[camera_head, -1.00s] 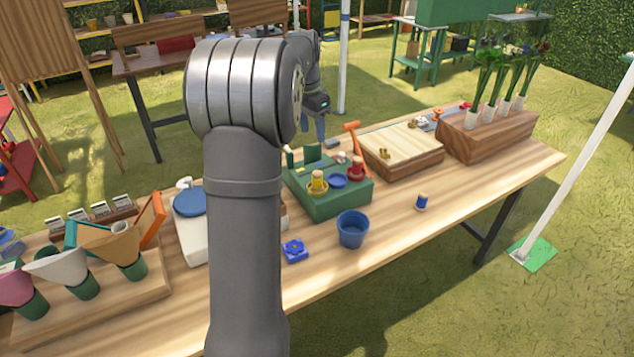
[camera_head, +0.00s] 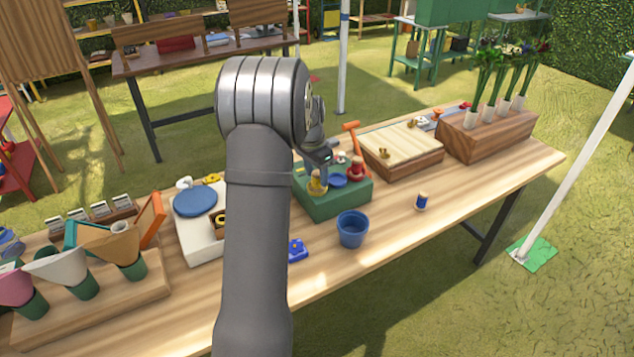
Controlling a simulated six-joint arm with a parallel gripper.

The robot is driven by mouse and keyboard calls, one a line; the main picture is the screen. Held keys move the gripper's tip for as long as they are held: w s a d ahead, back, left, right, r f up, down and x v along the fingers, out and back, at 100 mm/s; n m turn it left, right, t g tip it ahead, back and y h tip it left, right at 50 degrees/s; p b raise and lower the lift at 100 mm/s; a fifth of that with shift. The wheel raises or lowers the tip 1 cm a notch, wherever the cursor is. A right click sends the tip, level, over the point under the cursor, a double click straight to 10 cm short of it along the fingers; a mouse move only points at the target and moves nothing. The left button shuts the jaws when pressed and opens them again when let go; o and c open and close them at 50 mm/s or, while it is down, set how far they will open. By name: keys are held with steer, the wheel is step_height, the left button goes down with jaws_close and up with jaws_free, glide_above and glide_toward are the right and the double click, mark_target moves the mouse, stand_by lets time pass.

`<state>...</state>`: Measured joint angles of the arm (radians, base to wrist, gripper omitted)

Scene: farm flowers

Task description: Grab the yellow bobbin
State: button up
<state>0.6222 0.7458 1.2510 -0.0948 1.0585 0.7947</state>
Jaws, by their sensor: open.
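The yellow bobbin (camera_head: 316,186) stands on the green block (camera_head: 335,205) on the table, at the block's left part. My gripper (camera_head: 319,170) is open and close above the yellow bobbin, partly covering its upper part. I cannot tell whether the fingers touch it or sit around it. The red bobbin (camera_head: 356,169) stands on the same block to the right, with a blue disc (camera_head: 338,180) between the two.
A blue pot (camera_head: 352,230) and a blue bobbin (camera_head: 422,202) stand on the table in front and to the right. An orange hammer-like tool (camera_head: 353,138) rises behind the block. A wooden box (camera_head: 402,150) is to the right. My arm hides part of the table.

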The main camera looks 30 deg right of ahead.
steer(key=shift+d+f, duration=0.15)
steer(key=shift+f, duration=0.65)
steer(key=c, duration=0.9)
steer(key=shift+c, duration=0.3)
steer(key=shift+r, duration=0.15)
